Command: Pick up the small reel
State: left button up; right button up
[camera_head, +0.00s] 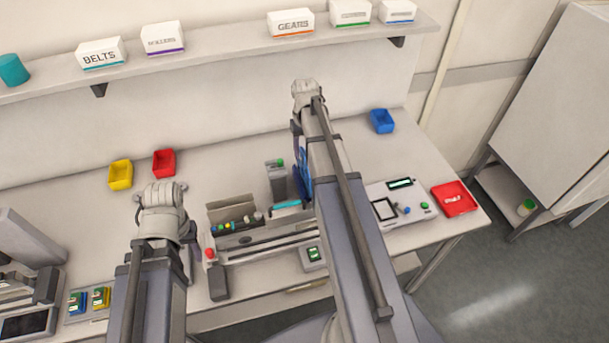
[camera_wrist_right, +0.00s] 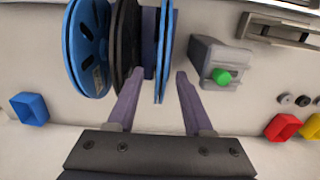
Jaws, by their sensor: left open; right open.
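In the right wrist view a blue reel (camera_wrist_right: 88,45) and a black reel (camera_wrist_right: 124,45) stand upright side by side. Another thin blue reel (camera_wrist_right: 166,50) is seen nearly edge-on to their right. My right gripper (camera_wrist_right: 161,75) is open, its purple fingers on either side of the line of this thin reel, with nothing clamped. In the head view only part of a blue reel (camera_head: 305,165) shows, as my right arm covers the rest. I cannot tell which reel is the small one. My left gripper (camera_head: 163,197) is open over the left of the bench, its fingers mostly hidden.
A grey block with a green button (camera_wrist_right: 222,76) stands right of the reels. A feeder machine (camera_head: 262,238) lies between my arms. Yellow (camera_head: 120,175), red (camera_head: 164,163) and blue (camera_head: 382,121) bins stand on the bench (camera_head: 230,160). A shelf (camera_head: 220,55) with boxes runs above.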

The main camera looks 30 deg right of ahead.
aim_at(305, 162)
jog(key=shift+s+a+f+b, duration=0.1)
jog(key=shift+s+f+b, duration=0.05)
jog(key=shift+f+b, duration=2.5)
jog(key=shift+r, duration=0.15)
jog(key=shift+c, duration=0.2)
grip_shut()
